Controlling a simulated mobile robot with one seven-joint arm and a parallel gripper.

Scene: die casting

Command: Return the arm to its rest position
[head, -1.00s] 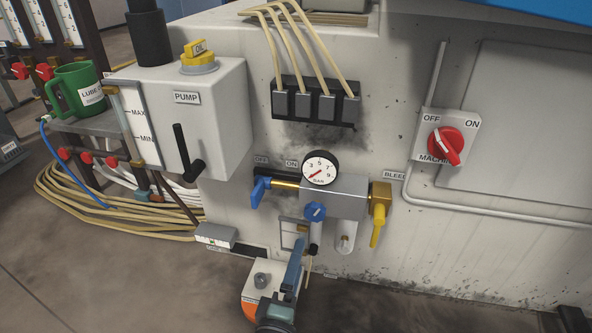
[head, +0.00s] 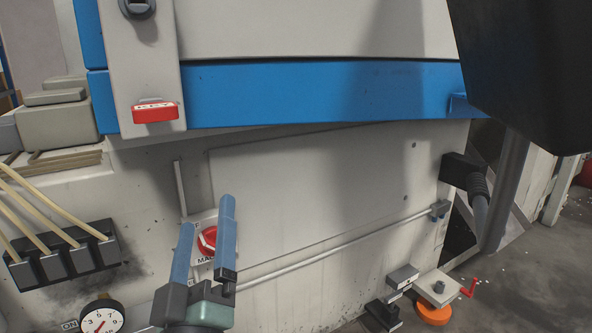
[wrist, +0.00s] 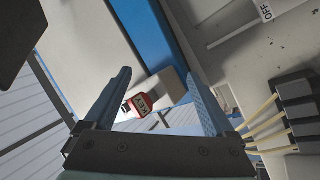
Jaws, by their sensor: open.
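My gripper (head: 207,214) is open and empty, with its two blue fingers pointing up in the lower middle of the head view. It is in front of the machine's white wall and partly covers the red machine switch (head: 207,239) and its plate. I cannot tell how far the fingers are from the wall. In the wrist view my gripper (wrist: 158,76) shows its two fingers wide apart. A red labelled block (wrist: 140,104) on a pale post shows between them, beyond the fingers.
A blue beam (head: 300,93) crosses above, with a red block (head: 155,112) on the pale post. A large dark box (head: 525,75) hangs at upper right. A pressure gauge (head: 101,316) and black connectors (head: 65,258) are at lower left. An orange-based fixture (head: 434,312) sits at lower right.

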